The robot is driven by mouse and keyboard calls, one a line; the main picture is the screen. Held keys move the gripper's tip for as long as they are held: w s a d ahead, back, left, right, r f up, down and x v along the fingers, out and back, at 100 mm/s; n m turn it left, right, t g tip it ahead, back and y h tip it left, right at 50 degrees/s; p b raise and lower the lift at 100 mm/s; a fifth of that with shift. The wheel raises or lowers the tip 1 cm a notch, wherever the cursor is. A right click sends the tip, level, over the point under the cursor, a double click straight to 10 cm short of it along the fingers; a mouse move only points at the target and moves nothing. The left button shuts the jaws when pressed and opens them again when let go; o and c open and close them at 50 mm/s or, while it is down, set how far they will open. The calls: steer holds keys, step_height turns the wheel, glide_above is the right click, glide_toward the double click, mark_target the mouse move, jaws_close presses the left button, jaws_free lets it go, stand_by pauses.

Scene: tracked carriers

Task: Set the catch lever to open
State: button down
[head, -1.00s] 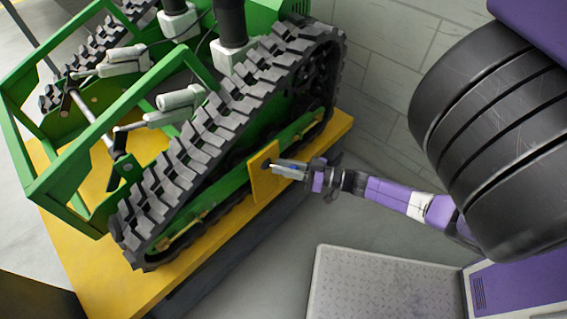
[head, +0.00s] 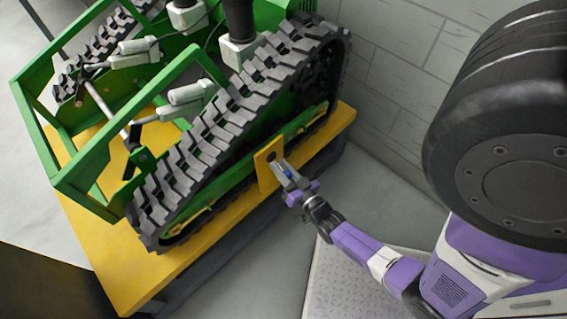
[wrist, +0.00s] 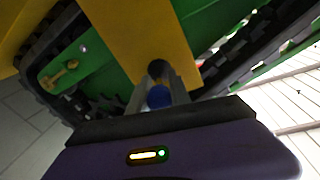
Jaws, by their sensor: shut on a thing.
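A yellow plate (head: 265,172) stands upright at the side of the green tracked carrier (head: 95,160); it also fills the upper middle of the wrist view (wrist: 150,30). My gripper (head: 282,168) is at this plate, shut on a small blue-ended part that I take for the catch lever (wrist: 159,97). In the wrist view the blue end sits between the two grey fingers, just in front of a dark round pivot or hole (wrist: 156,68) on the plate. The fingers hide most of the lever, so I cannot tell its setting.
The carrier's black track (head: 205,140) runs close beside the plate. The carrier stands on a yellow platform (head: 110,265) with a dark base. A block wall (head: 400,70) is behind. Grey floor lies between the platform and my base.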

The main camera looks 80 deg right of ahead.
steer(key=shift+w+a+m+g+h, duration=0.3)
steer(key=shift+m+g+h, duration=0.55)
steer(key=shift+g, duration=0.2)
steer(key=shift+w+a+m+g+h, duration=0.2)
steer(key=shift+w+m+g+h, duration=0.1)
steer(key=shift+m+g+h, duration=0.6)
steer(key=shift+w+a+m+g+h, duration=0.3)
steer(key=shift+m+g+h, duration=0.4)
steer(key=shift+g, duration=0.45)
steer(key=shift+m+g, duration=0.25)
steer(key=shift+g, duration=0.05)
steer(key=c, duration=1.5)
jaws_free()
steer(key=shift+b+v, duration=0.4)
steer(key=shift+v, duration=3.5)
